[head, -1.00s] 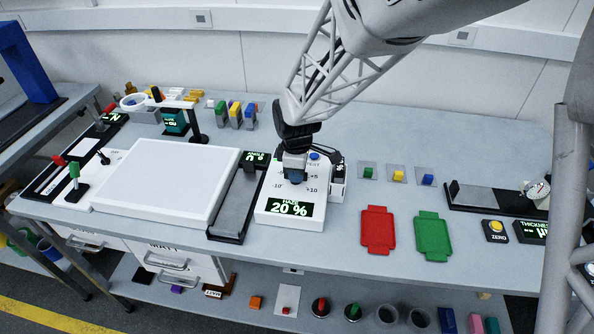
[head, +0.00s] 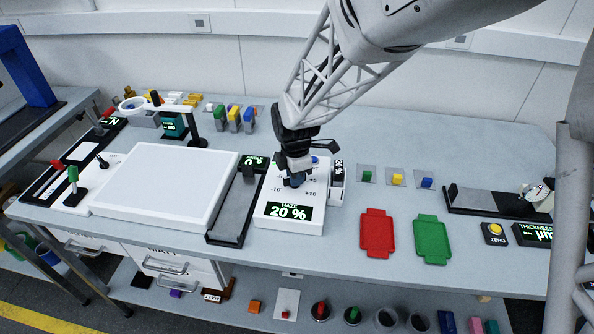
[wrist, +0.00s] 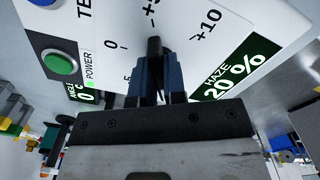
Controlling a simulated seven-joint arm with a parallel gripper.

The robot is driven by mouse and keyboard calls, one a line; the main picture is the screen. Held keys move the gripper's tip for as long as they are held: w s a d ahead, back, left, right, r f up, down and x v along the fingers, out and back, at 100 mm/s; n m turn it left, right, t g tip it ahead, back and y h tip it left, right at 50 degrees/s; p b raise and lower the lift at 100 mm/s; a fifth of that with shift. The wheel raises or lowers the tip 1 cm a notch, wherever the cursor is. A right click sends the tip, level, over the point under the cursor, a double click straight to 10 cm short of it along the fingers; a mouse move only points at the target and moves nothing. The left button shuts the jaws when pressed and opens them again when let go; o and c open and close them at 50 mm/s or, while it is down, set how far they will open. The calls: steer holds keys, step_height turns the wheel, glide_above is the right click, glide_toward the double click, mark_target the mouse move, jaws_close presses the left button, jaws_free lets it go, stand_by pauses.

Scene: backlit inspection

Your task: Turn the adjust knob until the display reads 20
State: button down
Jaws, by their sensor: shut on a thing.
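The white haze meter (head: 268,224) stands on the bench with its green-lit display (head: 289,211) reading "HAZE 20 %". The same display (wrist: 232,72) also reads 20 % in the wrist view. The dark adjust knob (wrist: 154,48) sits on the meter's face between scale marks that include 0, +5 and +10. My gripper (head: 295,181) is over the meter's face, with its blue fingertips (wrist: 160,75) shut on the knob. In the head view the gripper hides the knob.
A green-lit POWER button (wrist: 62,62) is on the meter's face. A white panel (head: 165,185) and a dark slide fixture (head: 236,205) lie to the left. Red (head: 377,233) and green (head: 431,239) trays lie to the right, with clear bench around them.

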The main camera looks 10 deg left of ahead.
steer(key=shift+r, duration=0.1)
steer(key=c, duration=1.2)
jaws_free()
steer(key=shift+r, duration=3.85)
